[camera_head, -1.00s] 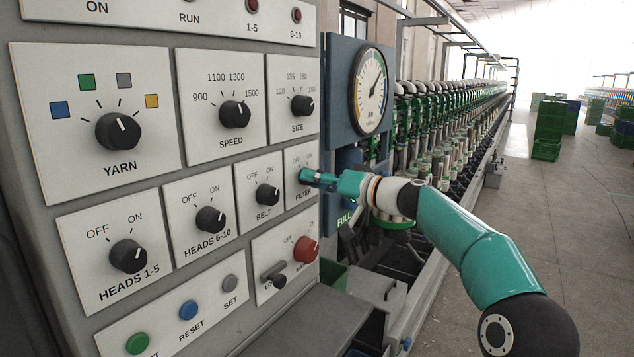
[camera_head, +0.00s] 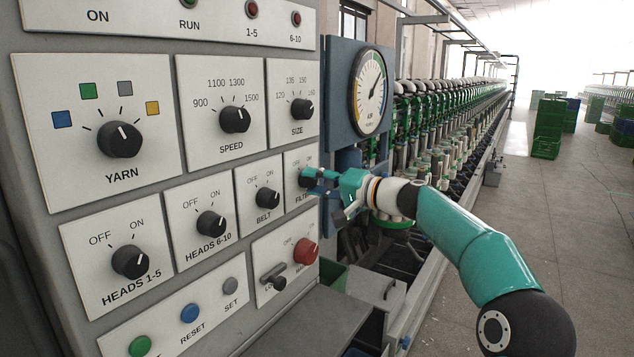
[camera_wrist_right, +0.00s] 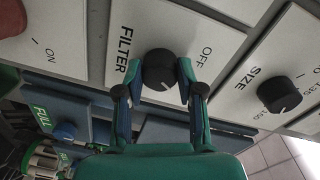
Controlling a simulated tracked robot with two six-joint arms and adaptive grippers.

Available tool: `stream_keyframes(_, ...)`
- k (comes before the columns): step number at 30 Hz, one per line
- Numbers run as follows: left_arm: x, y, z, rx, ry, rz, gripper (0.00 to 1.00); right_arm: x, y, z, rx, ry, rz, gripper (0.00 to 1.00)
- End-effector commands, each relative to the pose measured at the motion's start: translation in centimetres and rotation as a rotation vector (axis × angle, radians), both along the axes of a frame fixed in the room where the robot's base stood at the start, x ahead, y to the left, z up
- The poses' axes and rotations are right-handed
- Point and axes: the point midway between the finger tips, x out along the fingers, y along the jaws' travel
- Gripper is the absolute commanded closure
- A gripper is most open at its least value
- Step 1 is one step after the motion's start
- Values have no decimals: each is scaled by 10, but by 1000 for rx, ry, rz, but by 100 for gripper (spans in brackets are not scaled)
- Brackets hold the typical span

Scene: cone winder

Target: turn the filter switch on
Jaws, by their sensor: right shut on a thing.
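The filter switch is a black round knob (camera_wrist_right: 159,69) on a pale plate (camera_head: 290,199) marked FILTER, at the right edge of the panel in the head view. My right gripper (camera_wrist_right: 157,83) has one finger on each side of this knob and is shut on it. The knob's white mark sits at its lower edge in the right wrist view, on the side away from the OFF label. The ON label is hidden in the wrist view. In the head view, the right gripper (camera_head: 310,177) partly covers the knob. My left gripper is not in view.
The belt knob (camera_head: 267,197) is just left of the filter plate, and the size knob (camera_head: 302,109) is above. A red knob (camera_head: 306,251) sits below. A round gauge (camera_head: 369,91) stands at the upper right. The aisle floor to the right is open.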

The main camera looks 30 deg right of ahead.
Motion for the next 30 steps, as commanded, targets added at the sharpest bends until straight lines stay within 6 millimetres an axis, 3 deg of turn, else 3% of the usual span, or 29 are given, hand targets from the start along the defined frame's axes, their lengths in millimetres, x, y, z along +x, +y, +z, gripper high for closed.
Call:
stream_keyframes(9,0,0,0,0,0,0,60,0,-3,0,5,1,-11,98)
stream_keyframes(10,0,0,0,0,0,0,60,0,-3,0,5,1,-11,61)
stream_keyframes(14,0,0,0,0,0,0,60,0,-3,0,4,1,-7,39)
stream_keyframes(25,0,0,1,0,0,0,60,-2,-2,0,3,1,-3,38)
stream_keyframes(30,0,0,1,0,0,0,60,-16,-8,1,3,1,-3,38)
